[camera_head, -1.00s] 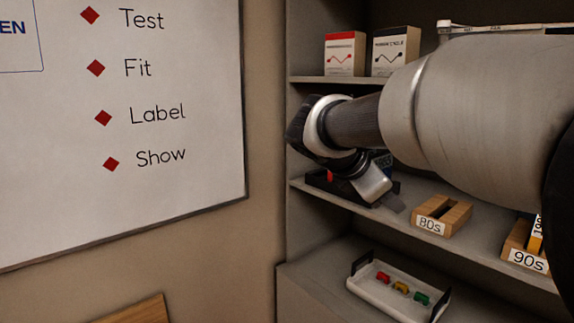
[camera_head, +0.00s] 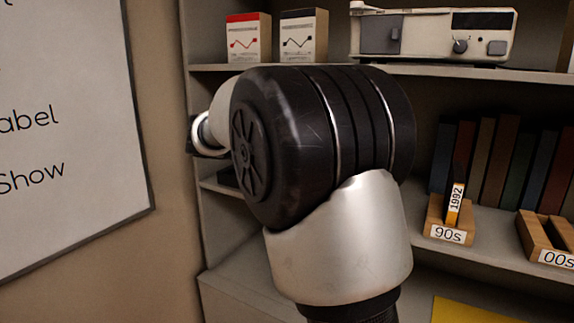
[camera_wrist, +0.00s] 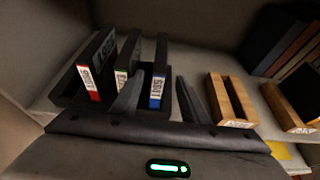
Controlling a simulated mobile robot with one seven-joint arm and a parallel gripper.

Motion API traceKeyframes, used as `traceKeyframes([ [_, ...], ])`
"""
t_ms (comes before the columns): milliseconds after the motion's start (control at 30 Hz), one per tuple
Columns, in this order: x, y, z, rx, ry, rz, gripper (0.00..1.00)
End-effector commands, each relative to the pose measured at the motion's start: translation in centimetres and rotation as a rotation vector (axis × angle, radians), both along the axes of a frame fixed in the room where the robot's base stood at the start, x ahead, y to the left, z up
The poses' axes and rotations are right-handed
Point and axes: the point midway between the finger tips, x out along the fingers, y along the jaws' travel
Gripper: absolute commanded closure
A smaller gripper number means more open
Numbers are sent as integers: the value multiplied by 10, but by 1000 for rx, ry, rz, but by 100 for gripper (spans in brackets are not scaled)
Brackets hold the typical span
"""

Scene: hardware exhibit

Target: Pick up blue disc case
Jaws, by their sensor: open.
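The blue disc case (camera_wrist: 160,72) is a dark, thin case with a blue end and a white label. It stands in a black rack (camera_wrist: 65,101), to the right of a red-ended case (camera_wrist: 88,78) and a green-ended case (camera_wrist: 124,70). In the wrist view my gripper (camera_wrist: 161,82) is open, with one finger on each side of the blue case. I cannot tell whether the fingers touch it. In the head view my arm hides the cases and my gripper.
Wooden holders (camera_wrist: 232,100) stand right of the rack. In the head view a 90s holder (camera_head: 434,217) carries a yellow 1992 case (camera_head: 455,205), beside a 00s holder (camera_head: 530,240). Dark books (camera_head: 498,160) stand behind. A shelf above bears boxes and a device (camera_head: 430,35).

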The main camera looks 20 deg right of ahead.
Motion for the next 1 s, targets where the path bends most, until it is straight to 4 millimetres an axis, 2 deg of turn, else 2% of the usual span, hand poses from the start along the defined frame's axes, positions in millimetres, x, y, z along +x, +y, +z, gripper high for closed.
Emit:
traceKeyframes([
  [100, 9, -12, -6, 0, 1, -2, 59],
  [333, 18, -24, -12, 1, 1, -3, 59],
  [600, 40, -50, -29, 1, 2, -2, 59],
  [900, 43, -53, -30, 2, -1, -1, 59],
  [1000, 43, -53, -30, 2, -1, -1, 76],
])
